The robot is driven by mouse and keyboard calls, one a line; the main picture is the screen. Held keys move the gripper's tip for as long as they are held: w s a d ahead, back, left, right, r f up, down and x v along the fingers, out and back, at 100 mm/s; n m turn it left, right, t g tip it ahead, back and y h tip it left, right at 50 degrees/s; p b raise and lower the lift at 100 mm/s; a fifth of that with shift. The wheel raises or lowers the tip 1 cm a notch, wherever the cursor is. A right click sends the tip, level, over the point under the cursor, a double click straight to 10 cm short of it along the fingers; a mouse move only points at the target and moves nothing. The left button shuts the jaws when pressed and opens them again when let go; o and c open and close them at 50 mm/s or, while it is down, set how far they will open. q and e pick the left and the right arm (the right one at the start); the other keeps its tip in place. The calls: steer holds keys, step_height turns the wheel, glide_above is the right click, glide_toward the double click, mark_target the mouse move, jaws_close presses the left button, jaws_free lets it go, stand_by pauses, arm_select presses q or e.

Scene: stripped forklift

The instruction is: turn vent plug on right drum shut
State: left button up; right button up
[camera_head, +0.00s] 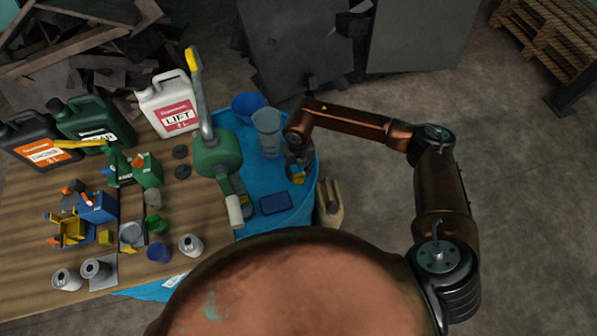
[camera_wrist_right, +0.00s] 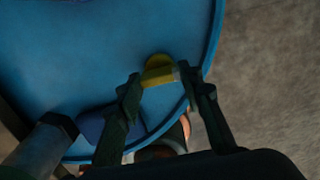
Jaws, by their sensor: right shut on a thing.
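The right drum is blue, and its round top (camera_head: 299,208) shows beside the wooden bench in the head view. It also fills much of the right wrist view (camera_wrist_right: 80,50). The vent plug (camera_wrist_right: 158,66) is yellow and sits near the drum's rim; it also shows in the head view (camera_head: 298,178), small, just below my gripper. My right gripper (camera_wrist_right: 163,78) is shut on the vent plug, with a dark finger on either side of it. In the head view my right gripper (camera_head: 298,170) reaches down over the drum from above. My left gripper is not in view.
A clear measuring jug (camera_head: 267,132), a blue bowl (camera_head: 247,106) and a flat dark blue box (camera_head: 275,203) stand close to the gripper. A green can with a spout (camera_head: 218,155) is left of them. The bench (camera_head: 205,215) holds canisters and small cans.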

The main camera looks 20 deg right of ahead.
mark_target(299, 174)
steer(key=o, duration=1.2)
steer(key=shift+c, duration=0.2)
steer(key=shift+r, duration=0.1)
step_height(299, 174, up, 12)
